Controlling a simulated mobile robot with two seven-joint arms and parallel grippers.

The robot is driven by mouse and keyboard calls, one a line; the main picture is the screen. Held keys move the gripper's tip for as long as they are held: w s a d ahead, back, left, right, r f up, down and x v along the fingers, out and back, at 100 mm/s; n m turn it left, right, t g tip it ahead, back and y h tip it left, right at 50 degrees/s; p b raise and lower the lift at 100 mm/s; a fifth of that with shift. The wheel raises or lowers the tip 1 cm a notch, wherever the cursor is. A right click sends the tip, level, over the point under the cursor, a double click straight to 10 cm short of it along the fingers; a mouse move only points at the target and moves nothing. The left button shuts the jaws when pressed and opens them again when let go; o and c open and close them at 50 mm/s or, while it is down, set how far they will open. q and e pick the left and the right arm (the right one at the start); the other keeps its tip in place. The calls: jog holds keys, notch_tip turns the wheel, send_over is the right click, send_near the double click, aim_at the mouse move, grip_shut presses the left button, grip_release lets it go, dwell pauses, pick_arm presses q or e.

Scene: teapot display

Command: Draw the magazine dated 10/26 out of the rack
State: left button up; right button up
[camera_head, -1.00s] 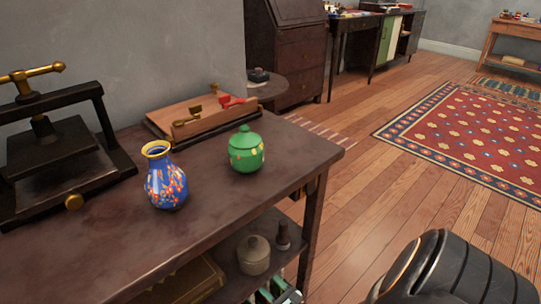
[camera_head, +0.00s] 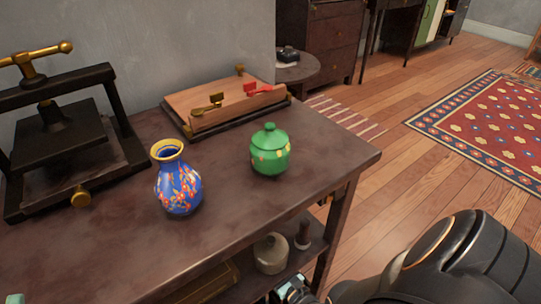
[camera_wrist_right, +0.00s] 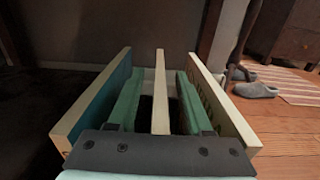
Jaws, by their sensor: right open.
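In the right wrist view three upright slabs with pale edges, apparently magazines, stand side by side: a left one (camera_wrist_right: 97,95) with a teal face, a thin middle one (camera_wrist_right: 160,88), and a right one (camera_wrist_right: 218,105) with dark lettering on its inner face. I cannot read a date. My right gripper (camera_wrist_right: 157,95) is open, its green fingers on either side of the middle slab, apart from it. A pale part behind the slabs may be the rack. In the head view my right gripper (camera_head: 290,292) shows only partly, low by the lower shelf. A pale green bit of my left gripper (camera_head: 14,298) shows at the bottom left.
The table (camera_head: 110,250) carries a black press (camera_head: 60,140), a blue vase (camera_head: 178,188), a green lidded pot (camera_head: 270,152) and a wooden board with brass fittings (camera_head: 215,100). A pale jar (camera_head: 271,253) stands on the lower shelf. Open floor (camera_head: 400,185) lies right.

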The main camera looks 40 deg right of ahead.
jog(key=shift+c, duration=0.2)
grip_shut()
dwell(0.3)
dwell(0.7)
